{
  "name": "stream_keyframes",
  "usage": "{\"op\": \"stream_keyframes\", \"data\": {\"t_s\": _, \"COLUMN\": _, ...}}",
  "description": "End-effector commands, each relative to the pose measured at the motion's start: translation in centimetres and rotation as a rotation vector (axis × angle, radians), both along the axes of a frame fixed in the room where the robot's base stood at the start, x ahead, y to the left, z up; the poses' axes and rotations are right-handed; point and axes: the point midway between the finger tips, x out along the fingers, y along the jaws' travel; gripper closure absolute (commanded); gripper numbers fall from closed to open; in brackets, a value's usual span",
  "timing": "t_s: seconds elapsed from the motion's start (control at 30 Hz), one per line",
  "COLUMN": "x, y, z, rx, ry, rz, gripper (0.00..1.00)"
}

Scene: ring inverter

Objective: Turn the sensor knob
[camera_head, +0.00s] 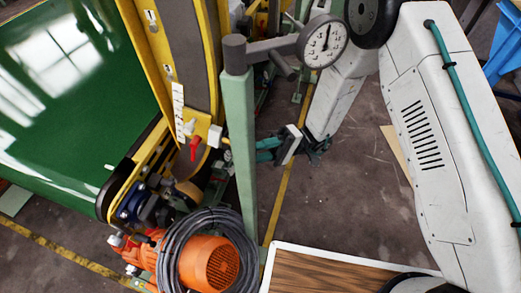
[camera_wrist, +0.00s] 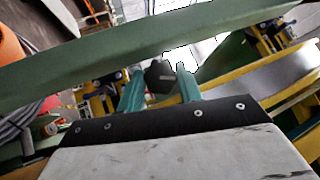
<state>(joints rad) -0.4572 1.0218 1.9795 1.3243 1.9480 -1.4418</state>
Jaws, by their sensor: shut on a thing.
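In the wrist view, a dark, faceted knob (camera_wrist: 159,77) sits between the two teal fingers of my gripper, which is shut on it. In the head view, my gripper (camera_head: 264,149) is just right of the green post, its fingers pointing left toward the machine. The post hides what lies directly behind it, and I cannot make out the dark knob in this view. A white sensor-like block (camera_head: 215,135) and a red knob (camera_head: 194,148) are on the yellow machine frame left of the post.
The green post (camera_head: 240,150) stands close to my gripper and crosses the wrist view. A round dial gauge (camera_head: 323,41) is on an arm at its top. An orange motor (camera_head: 208,264) with coiled dark cable is below. Open floor (camera_head: 345,195) lies to the right.

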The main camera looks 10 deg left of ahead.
Motion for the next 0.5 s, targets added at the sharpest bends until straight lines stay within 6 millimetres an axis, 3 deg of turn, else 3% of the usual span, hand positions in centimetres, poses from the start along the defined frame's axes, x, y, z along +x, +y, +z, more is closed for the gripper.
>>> {"op": "stream_keyframes", "data": {"t_s": 0.5, "x": 0.01, "y": -0.01, "z": -0.10, "rx": 0.004, "ry": 0.065, "rz": 0.014, "gripper": 0.87}}
